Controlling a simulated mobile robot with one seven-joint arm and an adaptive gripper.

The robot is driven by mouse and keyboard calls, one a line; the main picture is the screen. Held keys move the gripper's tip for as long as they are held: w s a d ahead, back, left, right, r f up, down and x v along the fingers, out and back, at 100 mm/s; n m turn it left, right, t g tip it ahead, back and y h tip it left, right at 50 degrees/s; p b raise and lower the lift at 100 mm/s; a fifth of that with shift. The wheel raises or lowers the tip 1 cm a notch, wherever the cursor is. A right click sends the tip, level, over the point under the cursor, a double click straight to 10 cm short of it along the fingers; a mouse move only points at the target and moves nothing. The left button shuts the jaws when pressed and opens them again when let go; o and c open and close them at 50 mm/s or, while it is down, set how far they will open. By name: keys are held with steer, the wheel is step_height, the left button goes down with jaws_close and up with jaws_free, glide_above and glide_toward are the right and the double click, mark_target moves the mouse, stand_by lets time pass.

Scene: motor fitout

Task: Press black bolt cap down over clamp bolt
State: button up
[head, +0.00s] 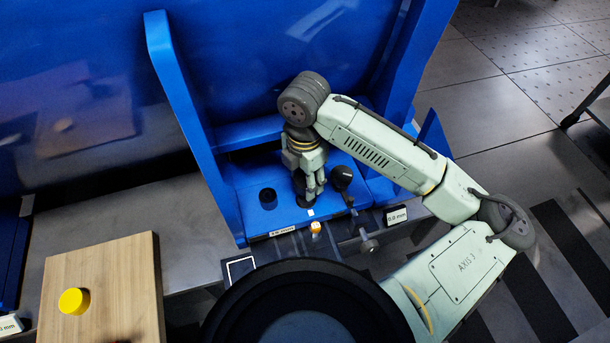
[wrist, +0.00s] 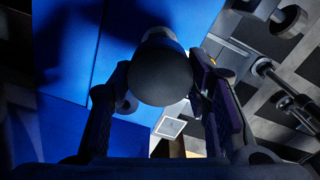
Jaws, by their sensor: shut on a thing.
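My gripper (head: 308,197) points down at the blue machine foot (head: 245,219) in the head view. In the wrist view its two fingers (wrist: 160,92) close around a black domed cap (wrist: 160,74), the black bolt cap. In the head view the cap is mostly hidden by the fingers, and a dark shape shows at their tips. A pale rounded part (wrist: 160,36) shows just behind the cap in the wrist view; I cannot tell whether it is the clamp bolt or whether the cap touches it. The clamp bolt is not clearly visible.
A black knob (head: 341,177) stands close right of my fingers. A dark round spot (head: 267,197) lies to their left on the blue foot. A small orange piece (head: 315,227) is in front. A yellow cap (head: 73,301) sits on a wooden board (head: 120,290). Blue uprights flank my gripper.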

steer(key=shift+f+b, duration=0.7)
steer(key=shift+f, duration=0.6)
steer(key=shift+f+b, duration=1.35)
steer(key=shift+f, duration=0.6)
stand_by(0.6)
steer(key=o, duration=1)
steer(key=shift+o, duration=0.2)
step_height(320, 180, up, 12)
steer(key=shift+f, duration=0.2)
steer(key=shift+r, duration=0.25)
steer(key=shift+s, duration=0.1)
